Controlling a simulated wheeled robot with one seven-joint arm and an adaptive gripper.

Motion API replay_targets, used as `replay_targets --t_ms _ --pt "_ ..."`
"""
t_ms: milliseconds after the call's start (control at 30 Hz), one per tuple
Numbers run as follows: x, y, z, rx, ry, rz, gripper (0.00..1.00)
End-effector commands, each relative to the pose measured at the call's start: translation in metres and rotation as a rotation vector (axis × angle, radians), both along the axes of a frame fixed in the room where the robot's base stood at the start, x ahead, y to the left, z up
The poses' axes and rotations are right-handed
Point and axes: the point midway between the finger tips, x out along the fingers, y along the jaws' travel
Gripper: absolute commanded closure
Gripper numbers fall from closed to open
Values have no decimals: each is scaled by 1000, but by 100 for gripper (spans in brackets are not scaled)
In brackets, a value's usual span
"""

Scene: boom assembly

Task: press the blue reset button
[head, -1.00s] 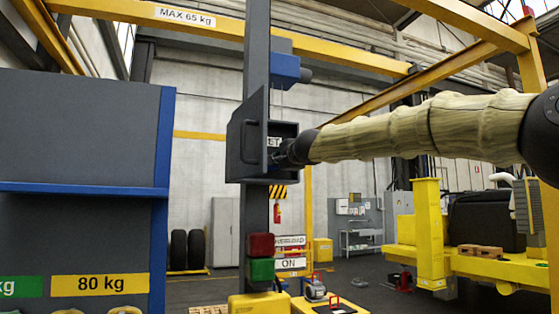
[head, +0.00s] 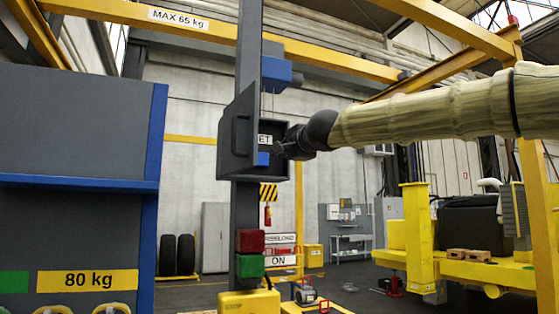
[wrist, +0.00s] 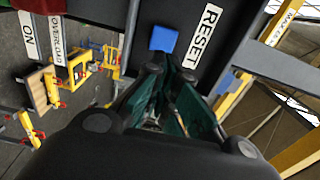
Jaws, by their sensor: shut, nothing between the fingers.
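The blue reset button (head: 263,158) sits inside an open dark box (head: 224,148) on the grey post, below the white RESET label (head: 265,140). In the wrist view the blue button (wrist: 163,38) shows just beyond my fingertips, beside the RESET label (wrist: 203,36). My gripper (head: 277,149) is at the open right side of the box, to the right of the button and a little higher in the head view. In the wrist view my gripper (wrist: 170,72) is shut and empty. A small gap seems to separate the fingertips from the button, but contact is hard to judge.
The box's side panel with a handle (head: 240,134) stands left of the button. Red (head: 249,241) and green (head: 250,266) buttons sit lower on the post (head: 248,70). A blue-edged panel (head: 150,200) fills the left. Open floor lies behind.

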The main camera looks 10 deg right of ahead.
Motion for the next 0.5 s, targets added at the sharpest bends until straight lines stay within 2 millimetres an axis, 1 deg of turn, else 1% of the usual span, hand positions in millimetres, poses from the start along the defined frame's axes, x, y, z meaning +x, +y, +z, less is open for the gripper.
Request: replay_targets --t_ms 33,200,500 --pt "-7 -3 1 2 -2 -1 100" --pt "-19 -8 1 2 -2 -2 100" --pt "-22 -9 1 0 -1 -4 100"
